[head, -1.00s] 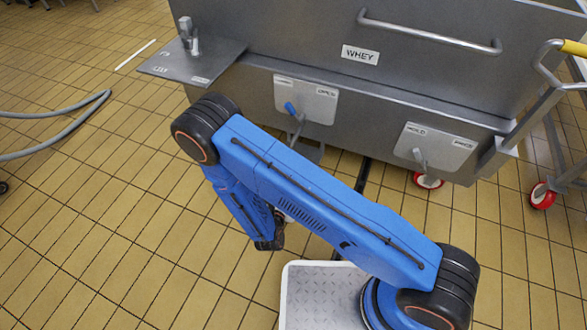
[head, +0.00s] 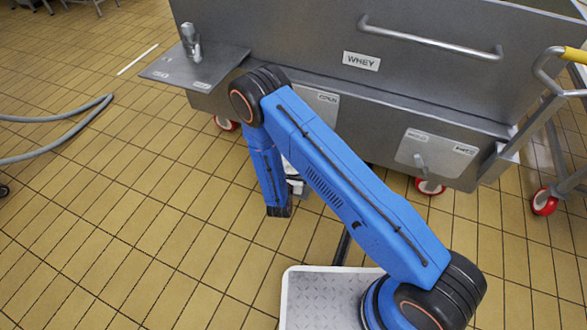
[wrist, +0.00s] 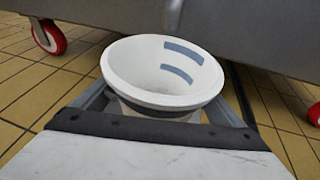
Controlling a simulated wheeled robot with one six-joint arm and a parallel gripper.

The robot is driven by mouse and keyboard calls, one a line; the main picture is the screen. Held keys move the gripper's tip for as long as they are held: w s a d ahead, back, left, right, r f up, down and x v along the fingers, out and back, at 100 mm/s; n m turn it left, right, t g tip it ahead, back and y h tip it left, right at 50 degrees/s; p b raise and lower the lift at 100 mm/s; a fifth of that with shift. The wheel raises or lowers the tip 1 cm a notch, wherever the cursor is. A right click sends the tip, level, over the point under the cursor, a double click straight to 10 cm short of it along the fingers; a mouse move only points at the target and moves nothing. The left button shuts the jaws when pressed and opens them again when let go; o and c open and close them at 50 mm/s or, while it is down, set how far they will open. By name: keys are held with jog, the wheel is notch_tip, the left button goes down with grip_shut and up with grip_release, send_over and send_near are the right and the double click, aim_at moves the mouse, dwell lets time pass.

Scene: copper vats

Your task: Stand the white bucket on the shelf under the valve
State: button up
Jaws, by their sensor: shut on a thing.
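The white bucket (wrist: 160,98) is upright in the wrist view, its round rim open toward the camera. Its inside looks empty, with two blue-grey marks on the far wall. My gripper (wrist: 165,108) is shut on it, one finger on each side. In the head view only a small white part of the bucket (head: 289,168) shows beside my blue arm. The valve's labelled plate (head: 323,103) shows partly on the vat front; my arm hides the blue valve handle and the shelf below it.
The steel WHEY vat (head: 440,75) stands on red-wheeled casters (head: 430,186) just beyond the bucket. A second valve plate (head: 436,152) is at its right. A side ledge (head: 195,65) juts out left. A grey hose (head: 60,120) lies on the left floor; the tiles between are clear.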

jog(key=shift+w+d, duration=0.15)
jog(key=shift+w, duration=0.65)
jog(key=shift+w+f, duration=0.2)
jog(key=shift+f, duration=0.45)
jog(key=shift+w+f, duration=0.15)
jog(key=shift+f, duration=1)
jog(key=shift+f, duration=0.15)
jog(key=o, duration=1)
jog(key=shift+s+r, duration=0.1)
jog(key=shift+r, duration=0.1)
jog(key=v, duration=1.1)
jog(key=shift+s+r, duration=0.15)
jog(key=shift+s, duration=0.25)
